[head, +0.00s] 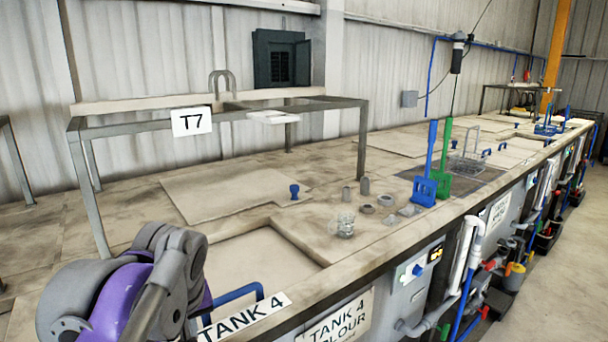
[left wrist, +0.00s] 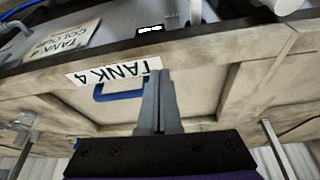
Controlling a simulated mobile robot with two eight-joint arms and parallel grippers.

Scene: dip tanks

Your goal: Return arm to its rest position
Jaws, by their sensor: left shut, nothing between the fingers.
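My left arm shows at the lower left of the head view, bent, with grey and purple links; its fingers are hidden there. In the left wrist view my left gripper (left wrist: 159,78) is shut, its two grey fingers together and nothing between them. Beyond the fingers are the TANK 4 label (left wrist: 113,71) and a blue handle (left wrist: 122,95) on the pale tank lid. The label (head: 245,317) and the handle (head: 234,294) also show beside my arm in the head view. I cannot tell how far the fingers are from the lid. My right gripper is not in view.
A metal frame with the T7 sign (head: 192,121) stands on the bench behind my arm. A glass jar (head: 345,224), small grey parts, a blue scoop (head: 424,188) and a green scoop (head: 445,185) stand to the right. The floor (head: 560,270) is clear at the far right.

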